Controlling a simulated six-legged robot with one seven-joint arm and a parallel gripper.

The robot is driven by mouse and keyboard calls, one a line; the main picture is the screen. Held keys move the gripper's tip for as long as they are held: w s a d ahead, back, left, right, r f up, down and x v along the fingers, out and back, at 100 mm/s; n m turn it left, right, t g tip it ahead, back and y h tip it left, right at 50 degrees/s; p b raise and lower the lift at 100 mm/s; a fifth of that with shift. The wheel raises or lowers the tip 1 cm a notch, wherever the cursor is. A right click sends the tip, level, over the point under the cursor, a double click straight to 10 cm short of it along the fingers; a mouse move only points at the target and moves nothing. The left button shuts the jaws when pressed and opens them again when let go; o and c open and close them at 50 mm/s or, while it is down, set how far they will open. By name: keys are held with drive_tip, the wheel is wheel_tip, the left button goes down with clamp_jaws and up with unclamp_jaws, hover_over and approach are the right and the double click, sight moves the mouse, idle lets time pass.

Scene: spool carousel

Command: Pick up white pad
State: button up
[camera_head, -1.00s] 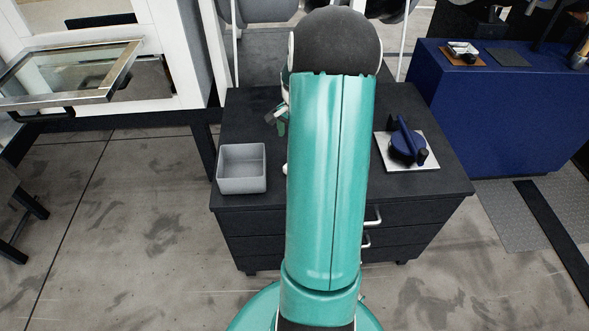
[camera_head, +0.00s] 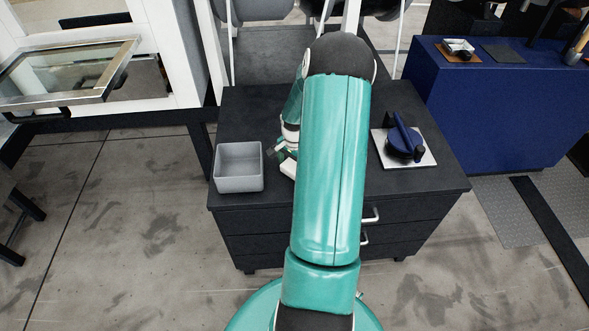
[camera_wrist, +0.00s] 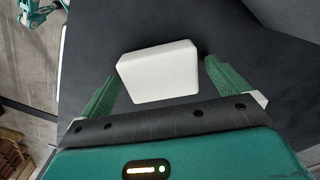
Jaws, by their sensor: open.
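The white pad (camera_wrist: 158,72) lies on the dark cabinet top. In the wrist view it is a pale block with rounded corners, between the fingers of my gripper (camera_wrist: 160,82). The green fingers stand apart on either side of it, with a gap between the pad and at least the left finger. In the head view only a small part of the white pad (camera_head: 288,169) shows, just left of my teal arm. My gripper (camera_head: 279,150) shows there in part beside my arm, above the pad; the rest is hidden.
The black drawer cabinet (camera_head: 330,101) carries a grey open bin (camera_head: 239,187) left of the pad. A dark blue device (camera_head: 404,143) sits on a white plate to the right. A blue workbench (camera_head: 490,110) stands further right. The cabinet top behind the bin is clear.

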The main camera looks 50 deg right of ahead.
drive_tip(key=shift+f, duration=0.3)
drive_tip(key=c, duration=1.1)
drive_tip(key=shift+r, duration=0.1)
drive_tip(key=shift+r, duration=0.55)
drive_tip(key=s+a+r, duration=0.3)
drive_tip(key=r, duration=0.1)
drive_tip(key=s+a+r, duration=0.3)
drive_tip(key=a, duration=0.1)
drive_tip(key=s+a+r, duration=0.3)
drive_tip(key=r, duration=0.1)
drive_tip(key=shift+s+a+r, duration=0.1)
drive_tip(key=shift+a+r, duration=0.2)
drive_tip(key=shift+r, duration=0.05)
